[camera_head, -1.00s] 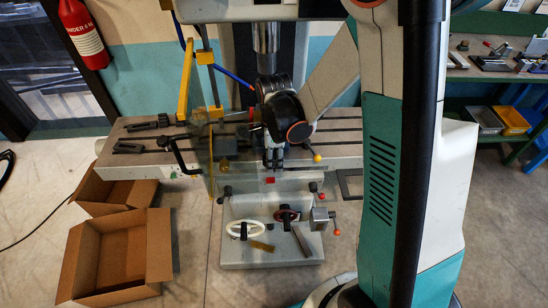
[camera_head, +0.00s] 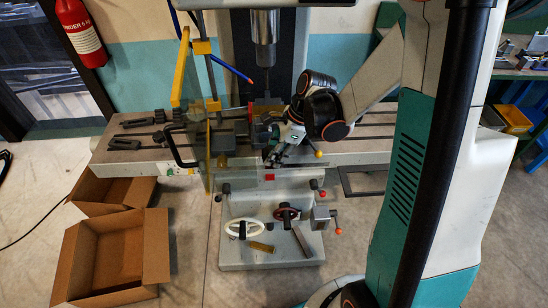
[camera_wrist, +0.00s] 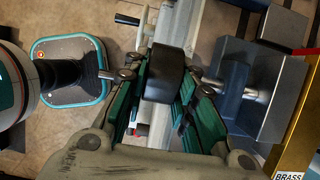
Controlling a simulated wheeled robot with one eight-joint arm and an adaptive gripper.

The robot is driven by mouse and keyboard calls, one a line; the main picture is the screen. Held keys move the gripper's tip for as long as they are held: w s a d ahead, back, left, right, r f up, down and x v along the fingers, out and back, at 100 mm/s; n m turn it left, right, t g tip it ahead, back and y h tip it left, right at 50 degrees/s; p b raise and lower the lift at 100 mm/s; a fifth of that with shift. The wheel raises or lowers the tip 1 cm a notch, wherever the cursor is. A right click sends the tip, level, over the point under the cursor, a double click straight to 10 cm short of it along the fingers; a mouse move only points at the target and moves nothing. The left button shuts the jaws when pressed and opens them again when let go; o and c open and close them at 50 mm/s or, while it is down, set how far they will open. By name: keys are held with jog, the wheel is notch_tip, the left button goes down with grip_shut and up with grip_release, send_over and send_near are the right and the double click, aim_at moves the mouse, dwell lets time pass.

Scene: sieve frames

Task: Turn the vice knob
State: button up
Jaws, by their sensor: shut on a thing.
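A black cylindrical vice knob (camera_wrist: 165,72) lies between the green-and-black fingers of my gripper (camera_wrist: 160,85) in the wrist view. The fingers press on it from both sides. A grey vice body (camera_wrist: 268,88) with a steel shaft is to the right of the fingers. In the head view, my gripper (camera_head: 282,156) is tilted at the right side of the vice (camera_head: 225,142), over the machine table. There the knob is hidden by my gripper, and the vice is partly behind a clear guard.
A clear guard with a yellow frame (camera_head: 204,75) and a black handle (camera_head: 182,150) stand left of my gripper. A spindle (camera_head: 264,40) hangs above the machine table (camera_head: 350,152). Handwheels (camera_head: 242,229) are below. Open cardboard boxes (camera_head: 85,262) are on the floor.

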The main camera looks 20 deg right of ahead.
jog(key=t+y+b, duration=0.1)
jog(key=y+b, duration=0.1)
jog(key=b, duration=0.1)
jog(key=f+y+b, duration=0.1)
jog(key=y+b, duration=0.2)
jog(key=shift+d+f+t+b, duration=0.1)
jog(key=shift+d+t+b, duration=0.1)
jog(key=shift+t+b, duration=0.15)
jog(key=y+b, duration=0.2)
jog(key=b, duration=0.1)
jog(key=shift+t+y, duration=0.3)
jog(key=shift+t, duration=0.05)
jog(key=shift+a+y+b, duration=0.1)
jog(key=shift+y+b, duration=0.4)
jog(key=shift+b, duration=0.35)
jog(key=shift+t, duration=0.3)
jog(key=o, duration=1.1)
jog(key=shift+c, duration=0.2)
jog(key=shift+r, duration=0.2)
jog(key=v, duration=1.2)
jog(key=shift+f, duration=0.2)
